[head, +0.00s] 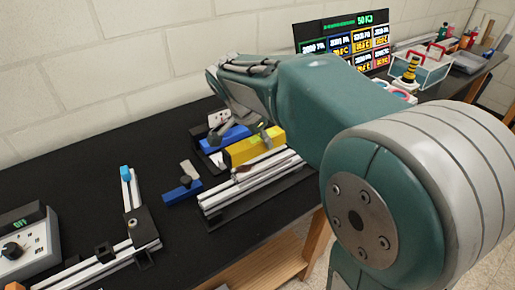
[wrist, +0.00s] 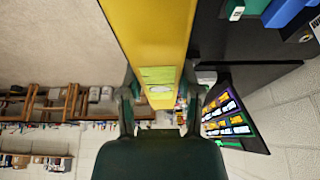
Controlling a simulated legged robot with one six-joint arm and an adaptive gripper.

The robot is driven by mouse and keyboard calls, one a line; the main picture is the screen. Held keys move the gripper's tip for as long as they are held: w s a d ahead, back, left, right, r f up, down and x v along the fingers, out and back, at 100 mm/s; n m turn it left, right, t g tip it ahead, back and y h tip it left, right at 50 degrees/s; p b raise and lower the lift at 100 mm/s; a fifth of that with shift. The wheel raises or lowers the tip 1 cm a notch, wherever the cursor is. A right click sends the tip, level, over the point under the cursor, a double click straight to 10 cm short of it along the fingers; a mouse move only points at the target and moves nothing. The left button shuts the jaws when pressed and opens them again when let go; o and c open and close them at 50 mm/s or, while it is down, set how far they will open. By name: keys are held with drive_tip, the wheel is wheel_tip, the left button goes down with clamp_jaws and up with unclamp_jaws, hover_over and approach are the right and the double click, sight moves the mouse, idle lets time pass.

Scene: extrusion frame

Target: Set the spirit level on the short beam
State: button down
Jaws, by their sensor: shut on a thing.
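The yellow spirit level (head: 252,148) is held in my gripper (head: 243,135), just above or against the silver extrusions in the rack; I cannot tell whether it touches them. In the wrist view the level (wrist: 152,35) runs from the top edge down between the two fingers of my gripper (wrist: 160,92), with its green vial label near them. A short silver beam (head: 127,190) with a blue end stands at the left, joined by a black bracket (head: 143,228) to a longer silver beam (head: 90,272). It looks like the short beam and is bare.
Silver extrusions lie in a black rack (head: 215,222). A blue-handled tool (head: 182,191) lies left of it, and a blue block (head: 228,136) behind. A control box (head: 28,245) stands at far left. A screen (head: 345,42) stands behind my arm. Black bench top is clear at back left.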

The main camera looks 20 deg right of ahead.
sight(263, 149)
drive_tip(key=shift+w+d+f, duration=0.3)
drive_tip(key=shift+f, duration=0.25)
wheel_tip(263, 149, down, 3)
drive_tip(key=shift+d+r, duration=0.1)
drive_tip(key=shift+r, duration=0.1)
drive_tip(key=shift+f, duration=0.3)
drive_tip(key=shift+a, duration=0.3)
drive_tip(key=shift+c, duration=1.5)
unclamp_jaws()
drive_tip(key=shift+a, duration=0.25)
drive_tip(key=shift+d, duration=0.35)
drive_tip(key=v, duration=1.1)
drive_tip(key=shift+a+r, duration=0.15)
drive_tip(key=shift+r, duration=0.1)
drive_tip(key=shift+a+r, duration=0.1)
drive_tip(key=shift+r, duration=0.15)
drive_tip(key=shift+s+r, duration=0.1)
drive_tip(key=shift+s, duration=0.15)
drive_tip(key=s+d+f+n+t+y, duration=0.2)
drive_tip(key=s+f+n, duration=0.1)
drive_tip(key=s+n, duration=0.4)
drive_tip(key=s+d+f+n+t+y, duration=0.2)
drive_tip(key=s+f+n, duration=0.2)
drive_tip(key=s+n, duration=0.3)
drive_tip(key=s, duration=0.5)
drive_tip(key=shift+d, duration=0.15)
